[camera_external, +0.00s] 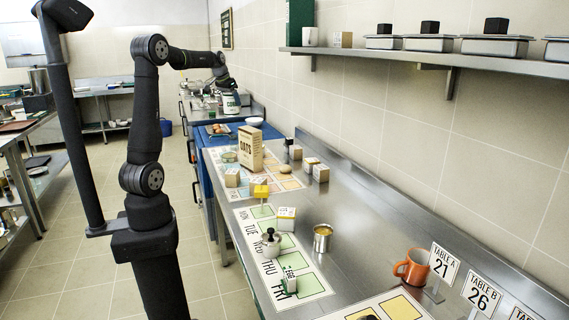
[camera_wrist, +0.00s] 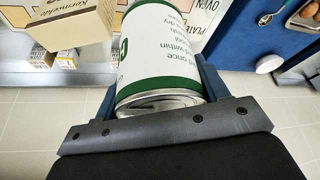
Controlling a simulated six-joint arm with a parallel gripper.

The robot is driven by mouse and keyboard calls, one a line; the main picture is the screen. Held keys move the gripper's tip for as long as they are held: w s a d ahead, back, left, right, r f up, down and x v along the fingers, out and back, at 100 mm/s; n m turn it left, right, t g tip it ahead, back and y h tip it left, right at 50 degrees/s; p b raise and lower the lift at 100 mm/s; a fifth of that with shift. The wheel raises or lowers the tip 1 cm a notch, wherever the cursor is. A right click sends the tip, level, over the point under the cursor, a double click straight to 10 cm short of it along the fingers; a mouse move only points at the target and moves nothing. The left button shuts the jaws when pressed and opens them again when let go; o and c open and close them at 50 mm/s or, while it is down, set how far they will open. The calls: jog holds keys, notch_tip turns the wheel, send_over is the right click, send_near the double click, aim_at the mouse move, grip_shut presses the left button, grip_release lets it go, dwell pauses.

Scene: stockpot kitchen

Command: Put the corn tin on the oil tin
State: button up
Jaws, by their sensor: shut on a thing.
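In the external view the tin seems raised above the blue-covered stretch of counter. I cannot pick out a tin labelled as oil in either view.
Small boxes, an open can (camera_external: 322,238) and an orange mug (camera_external: 413,267) stand nearer. A white bowl (camera_external: 254,121) and food tray (camera_external: 217,130) are close by.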

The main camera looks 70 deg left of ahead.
jog(key=s+a, duration=0.1)
jog(key=s, duration=0.1)
jog(key=shift+s+a, duration=0.3)
jog(key=shift+a, duration=0.1)
jog(key=shift+w+d+f, duration=0.1)
jog(key=shift+w+f, duration=0.05)
jog(key=shift+f, duration=10.35)
jog(key=shift+f, duration=0.15)
jog(key=o, duration=1.3)
jog(key=v, duration=1.2)
jog(key=shift+w, duration=0.1)
